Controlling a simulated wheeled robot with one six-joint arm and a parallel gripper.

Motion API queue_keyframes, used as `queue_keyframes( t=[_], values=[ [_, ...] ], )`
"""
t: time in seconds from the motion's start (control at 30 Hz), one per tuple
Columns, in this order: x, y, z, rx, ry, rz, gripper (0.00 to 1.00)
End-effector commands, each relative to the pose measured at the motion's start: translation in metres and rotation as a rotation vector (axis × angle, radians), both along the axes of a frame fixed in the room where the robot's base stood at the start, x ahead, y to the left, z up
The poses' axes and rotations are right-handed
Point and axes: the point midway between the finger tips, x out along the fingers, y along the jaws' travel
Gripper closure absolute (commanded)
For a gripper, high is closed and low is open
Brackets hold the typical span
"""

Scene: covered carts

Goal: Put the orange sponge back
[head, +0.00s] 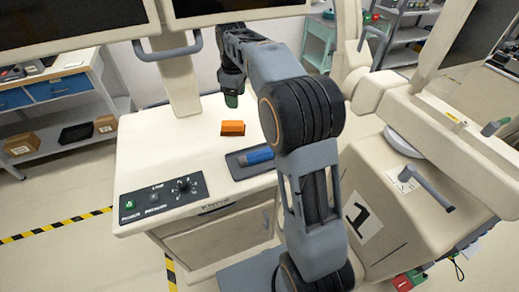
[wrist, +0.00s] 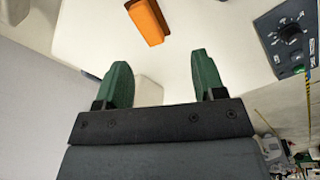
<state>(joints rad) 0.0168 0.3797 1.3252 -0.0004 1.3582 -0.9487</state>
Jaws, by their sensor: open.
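The orange sponge (head: 232,128) lies on the cream top of the cart (head: 160,150) in the head view. It also shows at the top of the wrist view (wrist: 148,21), beyond the fingertips. My gripper (head: 232,99) is above the cart top, behind the sponge and apart from it. In the wrist view my gripper's two green fingers (wrist: 158,72) are spread wide with nothing between them.
A dark grey tray (head: 236,171) with a blue object (head: 258,156) sits on the cart right of the sponge. A control panel (head: 162,196) with a knob is at the cart's front left. A pale post (head: 181,90) rises behind. The cart top left of the sponge is clear.

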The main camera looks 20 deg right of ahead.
Motion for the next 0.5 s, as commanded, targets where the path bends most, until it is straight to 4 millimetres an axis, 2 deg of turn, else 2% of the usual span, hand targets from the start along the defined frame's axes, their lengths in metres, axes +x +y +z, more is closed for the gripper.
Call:
queue_keyframes(
  t=[0.03, 0.07, 0.2, 0.4, 0.5],
  values=[
    [-0.025, 0.001, 0.012, 0.006, -0.032, -0.078, 0.37],
    [-0.039, 0.002, 0.016, 0.012, -0.049, -0.129, 0.37],
    [-0.106, 0.004, 0.02, 0.05, -0.126, -0.366, 0.37],
    [-0.19, 0.006, -0.001, 0.12, -0.212, -0.651, 0.37],
    [-0.219, 0.007, -0.016, 0.153, -0.241, -0.756, 0.37]
  ],
)
